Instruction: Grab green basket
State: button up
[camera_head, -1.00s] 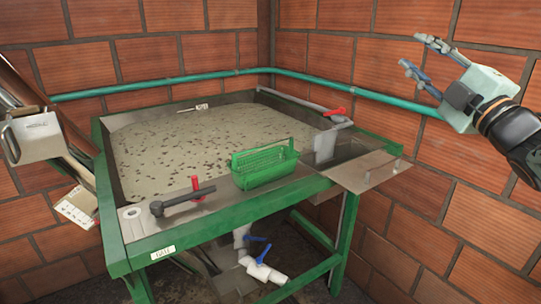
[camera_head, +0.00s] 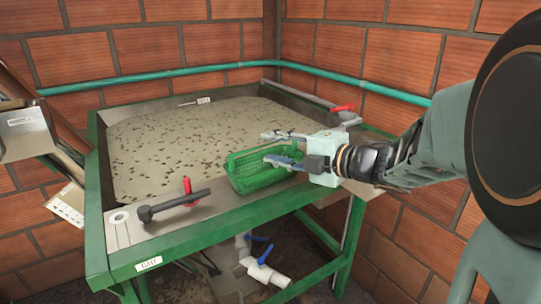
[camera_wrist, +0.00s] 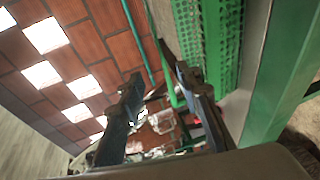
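The green basket (camera_head: 250,172) is a small perforated rectangular basket on the front metal ledge of the green-framed tank (camera_head: 135,222). My gripper (camera_head: 268,147) reaches in from the right, its two fingers apart and pointing left, at the basket's right end. In the head view the fingers overlap the basket's right part and hide some of it. In the wrist view the gripper (camera_wrist: 160,95) is open with nothing between its fingers, and the basket (camera_wrist: 222,40) shows to the right of the fingers. I cannot tell whether a finger touches it.
The tank holds murky, speckled liquid (camera_head: 190,135). A dark lever (camera_head: 175,204) and a red handle (camera_head: 187,186) stand left of the basket. A red valve handle (camera_head: 343,107) is at the back right. Brick walls and a teal pipe (camera_head: 200,72) enclose the corner.

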aim_at(260, 148)
jog(key=x, duration=0.5)
jog(key=shift+w+a+f, duration=0.1)
jog(key=shift+a+f, duration=0.25)
jog(key=shift+f, duration=0.05)
grip_shut()
